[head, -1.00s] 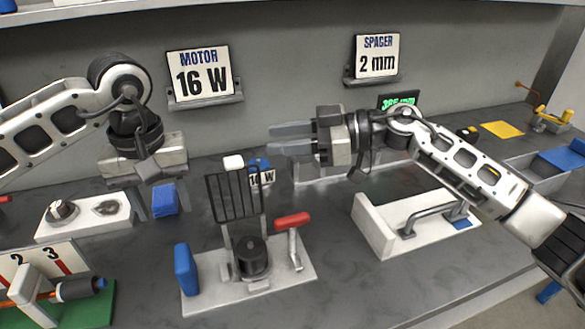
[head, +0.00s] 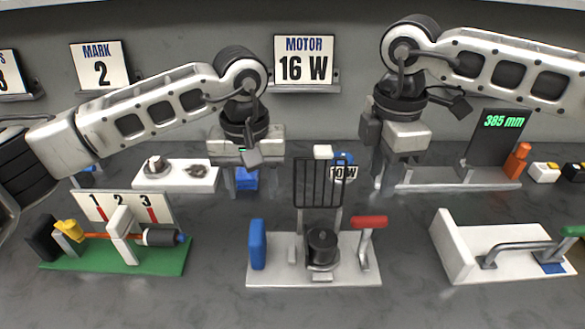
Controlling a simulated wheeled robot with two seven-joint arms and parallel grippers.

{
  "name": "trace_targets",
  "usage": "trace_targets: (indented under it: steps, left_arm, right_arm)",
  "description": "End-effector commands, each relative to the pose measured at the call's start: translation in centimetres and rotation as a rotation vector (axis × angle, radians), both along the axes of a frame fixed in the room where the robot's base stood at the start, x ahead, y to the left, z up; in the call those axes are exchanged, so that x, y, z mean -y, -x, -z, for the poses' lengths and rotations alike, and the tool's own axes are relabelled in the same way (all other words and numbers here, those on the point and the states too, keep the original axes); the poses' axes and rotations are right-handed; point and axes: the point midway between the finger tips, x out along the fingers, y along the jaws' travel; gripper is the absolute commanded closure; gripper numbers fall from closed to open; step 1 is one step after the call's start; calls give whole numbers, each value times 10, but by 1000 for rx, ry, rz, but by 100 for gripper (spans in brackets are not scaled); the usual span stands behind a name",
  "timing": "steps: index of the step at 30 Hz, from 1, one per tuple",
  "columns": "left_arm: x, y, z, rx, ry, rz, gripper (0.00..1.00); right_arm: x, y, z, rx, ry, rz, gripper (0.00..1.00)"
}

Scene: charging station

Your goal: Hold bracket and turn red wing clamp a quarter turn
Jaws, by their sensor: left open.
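The bracket (head: 312,272) is a pale base plate with a blue upright pad (head: 257,243) at its left, a black round motor (head: 322,243) in the middle and a dark wire grille behind. The red wing clamp (head: 370,222) sits on a grey post at its right, its bar lying left to right. My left gripper (head: 245,182) points down, open and empty, behind and left of the blue pad. My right gripper (head: 385,178) points down behind and above the red clamp, apart from it. Its finger gap is not clear.
A green-based gauge (head: 160,261) stands at left, a white knob panel (head: 176,175) behind it. A white fixture with a grey handle (head: 510,252) stands at right. A 385 mm display (head: 498,137) is at back right. The table in front is clear.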

Motion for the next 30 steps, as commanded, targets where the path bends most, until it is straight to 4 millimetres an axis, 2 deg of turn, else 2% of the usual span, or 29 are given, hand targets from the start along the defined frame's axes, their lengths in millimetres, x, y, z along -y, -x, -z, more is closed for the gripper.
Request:
trace_targets:
  steps: [12, 18, 24, 30]
  left_arm:
    - [0, 1, 85, -5, -2, 0, 49]
    - [0, 1, 118, -3, -1, 0, 49]
    - [0, 0, 135, -2, -2, 0, 49]
    - [-1, 0, 139, 0, -2, 0, 49]
  right_arm:
    - [0, 0, 0, -2, -5, -1, 64]
    - [-1, 0, 0, -2, -5, -1, 64]
    - [-1, 0, 0, -2, -5, -1, 64]
    - [-1, 0, 0, -2, -5, -1, 64]
